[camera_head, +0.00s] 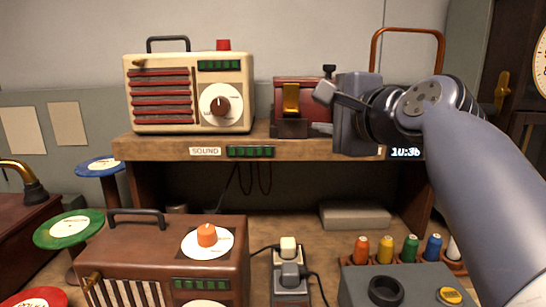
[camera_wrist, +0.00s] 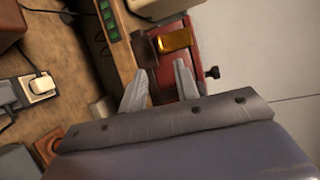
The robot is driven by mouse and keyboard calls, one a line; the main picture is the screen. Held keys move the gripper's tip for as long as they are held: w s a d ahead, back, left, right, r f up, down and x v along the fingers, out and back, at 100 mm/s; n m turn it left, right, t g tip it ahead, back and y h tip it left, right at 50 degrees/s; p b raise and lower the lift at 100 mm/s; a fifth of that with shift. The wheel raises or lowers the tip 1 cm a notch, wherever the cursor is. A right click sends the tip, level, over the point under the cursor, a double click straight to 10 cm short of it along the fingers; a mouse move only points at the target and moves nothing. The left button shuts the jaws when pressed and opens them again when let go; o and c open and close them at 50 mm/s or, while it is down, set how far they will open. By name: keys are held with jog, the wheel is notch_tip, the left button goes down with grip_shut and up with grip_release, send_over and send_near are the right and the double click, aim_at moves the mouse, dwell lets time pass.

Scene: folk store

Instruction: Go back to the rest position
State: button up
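My gripper (camera_head: 326,92) is at the right of the shelf, in front of and close to a small red box (camera_head: 318,89) with a gold plate (camera_head: 291,99) on its front. In the wrist view my gripper (camera_wrist: 161,68) has its two grey fingers apart, with nothing held between them. The red box (camera_wrist: 186,60) and its gold plate (camera_wrist: 174,39) lie just beyond the fingertips. I cannot tell whether a finger touches the box. My gripper and wrist hide the right part of the box in the head view.
A cream radio (camera_head: 190,92) stands on the wooden shelf (camera_head: 175,149) at left. Below are a brown radio (camera_head: 165,258), a power strip with plugs (camera_head: 289,276), several coloured spools (camera_head: 385,249) and round discs on stands (camera_head: 68,228). A dark red arched handle (camera_head: 408,31) rises behind my arm.

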jog(key=shift+g, duration=0.5)
jog(key=p+x, duration=0.1)
jog(key=x, duration=0.2)
jog(key=r+p+x, duration=0.1)
jog(key=x, duration=0.1)
jog(key=p+x, duration=0.1)
jog(key=x, duration=0.2)
jog(key=shift+w+a+r, duration=0.2)
jog(key=shift+w, duration=0.25)
jog(key=g+p, duration=0.1)
jog(key=p, duration=0.3)
jog(key=r+m+g+h+p, duration=0.1)
jog(key=p, duration=0.3)
jog(key=shift+s+r+g, duration=0.3)
jog(key=shift+s+g, duration=0.1)
jog(key=m+g+h+p, duration=0.1)
jog(key=m+g+p, duration=0.2)
jog(key=g+p, duration=1.25)
send_near(287, 109)
jog(key=s+a+t+p, duration=0.2)
jog(key=s+t+p, duration=0.3)
jog(key=s+p, duration=0.15)
jog(key=shift+s+d+r+b, duration=0.4)
jog(key=shift+d+r+b, duration=0.1)
jog(key=shift+b, duration=0.1)
jog(key=shift+r, duration=0.1)
